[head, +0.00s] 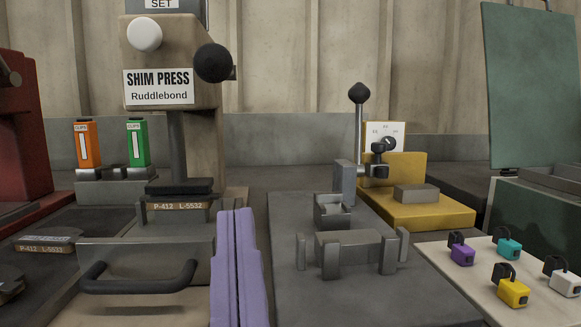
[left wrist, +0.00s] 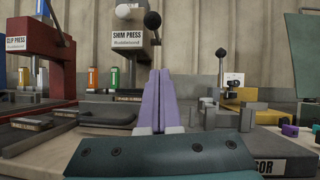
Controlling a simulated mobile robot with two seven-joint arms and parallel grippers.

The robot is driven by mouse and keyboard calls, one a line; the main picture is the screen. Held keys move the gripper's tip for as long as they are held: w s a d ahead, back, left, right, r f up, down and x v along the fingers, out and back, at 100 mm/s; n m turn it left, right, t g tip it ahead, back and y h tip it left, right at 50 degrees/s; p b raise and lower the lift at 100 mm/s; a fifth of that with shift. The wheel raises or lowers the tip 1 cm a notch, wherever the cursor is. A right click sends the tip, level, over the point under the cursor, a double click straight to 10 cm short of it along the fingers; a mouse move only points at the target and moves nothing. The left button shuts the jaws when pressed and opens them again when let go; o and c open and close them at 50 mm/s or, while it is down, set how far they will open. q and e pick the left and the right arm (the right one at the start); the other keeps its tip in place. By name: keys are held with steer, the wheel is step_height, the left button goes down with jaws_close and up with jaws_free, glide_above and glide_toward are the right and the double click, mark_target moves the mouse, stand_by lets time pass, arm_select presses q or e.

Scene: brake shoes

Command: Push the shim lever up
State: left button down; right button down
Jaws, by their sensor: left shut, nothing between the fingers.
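The shim press (head: 158,87) stands at the back left, labelled "SHIM PRESS Ruddlebond". A large black ball knob (head: 213,63) sits on the right side of its head, and a white knob (head: 144,35) is on its front. The black knob also shows in the left wrist view (left wrist: 152,19). A plate labelled P-412 (head: 178,206) lies under the ram. My left gripper (head: 236,214), with purple fingers, is shut and empty, below and in front of the black knob, apart from it. It shows centrally in the left wrist view (left wrist: 161,72). My right gripper is out of view.
To the right, a grey fixture (head: 350,248) has an upright lever with a black ball (head: 359,93). A yellow block with a dial (head: 405,175) stands beside it. A red press (left wrist: 62,60) stands left.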

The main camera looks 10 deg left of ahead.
mark_target(215, 70)
arm_select(q)
steer(key=shift+s+n+y, duration=0.4)
steer(key=shift+s+n, duration=0.05)
steer(key=shift+n, duration=0.05)
steer(key=s+r+p+x, duration=0.1)
steer(key=p+x, duration=0.3)
steer(key=x, duration=0.9)
steer(key=shift+s+r+p, duration=0.2)
steer(key=shift+r+p, duration=0.2)
steer(key=shift+r, duration=0.2)
